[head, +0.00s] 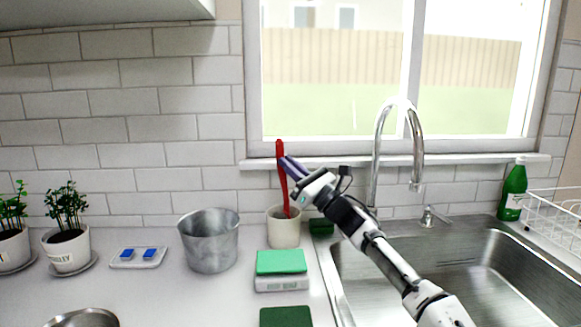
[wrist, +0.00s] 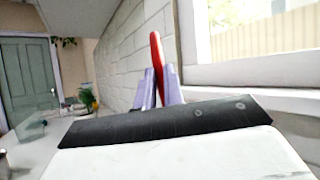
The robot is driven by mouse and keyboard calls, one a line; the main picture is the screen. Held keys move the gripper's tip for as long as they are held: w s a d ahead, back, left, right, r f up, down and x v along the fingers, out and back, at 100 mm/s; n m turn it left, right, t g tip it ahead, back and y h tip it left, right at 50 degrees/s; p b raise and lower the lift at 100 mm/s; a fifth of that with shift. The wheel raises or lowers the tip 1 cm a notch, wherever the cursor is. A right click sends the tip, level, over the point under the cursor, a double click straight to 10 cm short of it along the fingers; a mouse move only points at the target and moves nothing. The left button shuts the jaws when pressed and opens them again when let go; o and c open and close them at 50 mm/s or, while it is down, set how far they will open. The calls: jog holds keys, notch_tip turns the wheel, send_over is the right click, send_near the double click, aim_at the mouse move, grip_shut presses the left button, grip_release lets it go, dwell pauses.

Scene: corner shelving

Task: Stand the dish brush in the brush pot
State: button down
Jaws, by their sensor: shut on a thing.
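The red dish brush (head: 281,162) stands nearly upright with its lower end inside the cream brush pot (head: 284,231). The pot stands on the counter to the left of the sink. My gripper (head: 284,164) reaches in from the right and is shut on the brush's handle above the pot's rim. In the wrist view the red handle (wrist: 157,55) rises between the two pale purple fingers (wrist: 159,86). The pot is not visible in the wrist view. The brush's lower end is hidden inside the pot.
A metal bucket (head: 209,244) stands left of the pot. The sink (head: 440,270) and faucet (head: 376,150) are to the right. The window sill (head: 460,159) runs behind. Potted plants (head: 68,248) stand far left.

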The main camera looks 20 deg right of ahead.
jog(key=shift+f, duration=0.25)
jog(key=c, duration=1.4)
grip_release()
jog(key=shift+c, duration=0.2)
notch_tip(320, 180, up, 20)
jog(key=b, duration=0.2)
